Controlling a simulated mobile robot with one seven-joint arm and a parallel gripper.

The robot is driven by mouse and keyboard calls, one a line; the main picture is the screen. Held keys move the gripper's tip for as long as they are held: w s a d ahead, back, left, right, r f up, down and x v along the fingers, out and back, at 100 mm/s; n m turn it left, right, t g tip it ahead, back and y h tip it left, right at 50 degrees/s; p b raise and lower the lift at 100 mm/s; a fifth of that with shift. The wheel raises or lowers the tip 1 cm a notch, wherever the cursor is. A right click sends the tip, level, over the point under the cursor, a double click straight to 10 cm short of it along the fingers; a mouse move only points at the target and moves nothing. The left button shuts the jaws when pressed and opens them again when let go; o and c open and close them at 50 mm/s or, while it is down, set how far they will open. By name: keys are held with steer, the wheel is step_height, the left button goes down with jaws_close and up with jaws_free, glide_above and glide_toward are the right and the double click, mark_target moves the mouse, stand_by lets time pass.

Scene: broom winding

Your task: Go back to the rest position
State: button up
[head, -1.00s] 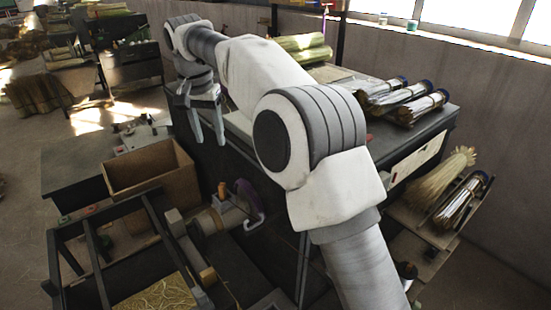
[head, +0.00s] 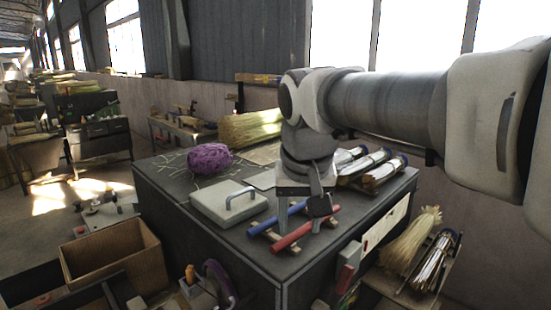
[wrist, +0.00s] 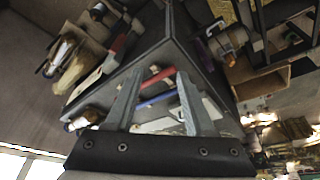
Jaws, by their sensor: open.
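My gripper (head: 318,212) hangs above the dark workbench (head: 190,205) in the head view, near its front right part. Its fingers are apart and nothing shows between them. In the wrist view my gripper (wrist: 160,90) is spread open, with a red bar (wrist: 158,77) and a blue bar (wrist: 157,100) seen beyond and between the fingers. In the head view the red bar (head: 290,238) and the blue bar (head: 265,224) lie on the bench top just below and left of the gripper. I cannot tell the exact height of the fingertips above the bench.
A pale flat box with a handle (head: 215,205) and a purple twine ball (head: 209,158) are on the bench. Several wrapped bundles (head: 385,170) lie at its right back. A cardboard box (head: 115,255) stands at lower left. A broom head (head: 410,240) is on a side shelf.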

steer(key=s+d+f, duration=0.4)
steer(key=s+d, duration=0.1)
steer(key=s, duration=0.2)
steer(key=s+d+f+t, duration=0.1)
steer(key=s+d+f, duration=0.3)
steer(key=s, duration=0.4)
steer(key=shift+d+f+t, duration=0.3)
steer(key=shift+d+f, duration=0.1)
steer(key=shift+d, duration=0.05)
